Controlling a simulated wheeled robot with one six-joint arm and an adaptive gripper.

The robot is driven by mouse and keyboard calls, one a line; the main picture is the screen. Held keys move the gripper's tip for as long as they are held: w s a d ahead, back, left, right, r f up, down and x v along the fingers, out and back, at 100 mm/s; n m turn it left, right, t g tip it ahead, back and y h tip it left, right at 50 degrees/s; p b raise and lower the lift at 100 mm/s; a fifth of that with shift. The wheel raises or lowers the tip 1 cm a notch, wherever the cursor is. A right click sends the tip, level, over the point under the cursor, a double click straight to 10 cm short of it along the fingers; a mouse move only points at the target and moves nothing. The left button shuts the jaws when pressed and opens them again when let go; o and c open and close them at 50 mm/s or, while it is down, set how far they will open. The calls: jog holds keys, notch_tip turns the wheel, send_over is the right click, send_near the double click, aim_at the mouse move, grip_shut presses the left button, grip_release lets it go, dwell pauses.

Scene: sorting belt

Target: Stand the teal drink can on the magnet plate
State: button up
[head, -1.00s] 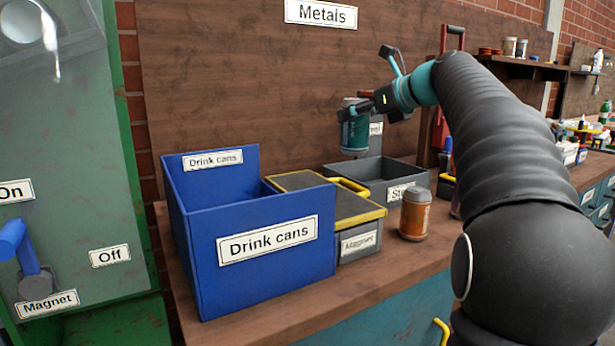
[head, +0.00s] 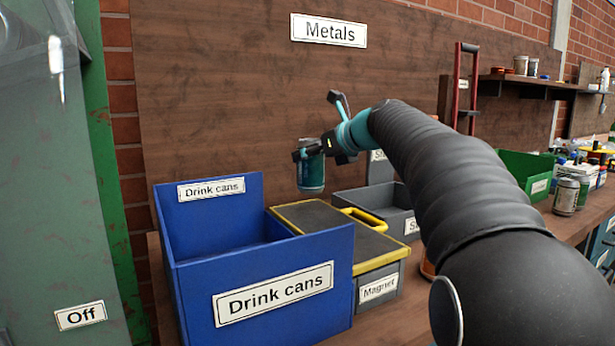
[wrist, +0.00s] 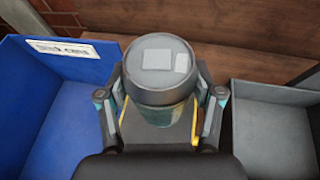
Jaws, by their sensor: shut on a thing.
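The teal drink can (head: 311,174) is upright in my gripper (head: 308,150), above the back part of the magnet plate (head: 318,214). The magnet plate is a dark top with a yellow edge on a grey box labelled "Magnet". The can's lower end looks a little above the plate, though the exact gap is hard to tell. In the wrist view the can's grey end (wrist: 158,72) faces the camera, with the gripper fingers on both sides of it.
The blue "Drink cans" bin (head: 265,290) stands left of the plate, with high walls. A grey bin (head: 357,197) stands to the right, behind a yellow handle (head: 364,218). A green bin (head: 522,172) and several cans are further right.

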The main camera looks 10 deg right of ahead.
aim_at(308, 172)
jog(key=shift+w+a+f, duration=0.2)
jog(key=shift+a+f, duration=0.2)
jog(key=shift+a, duration=0.15)
jog(key=shift+f+b, duration=0.6)
jog(key=shift+f, duration=1.3)
jog(key=o, duration=0.9)
jog(key=shift+f, duration=0.1)
jog(key=shift+s+d, duration=0.1)
jog(key=v, duration=1.2)
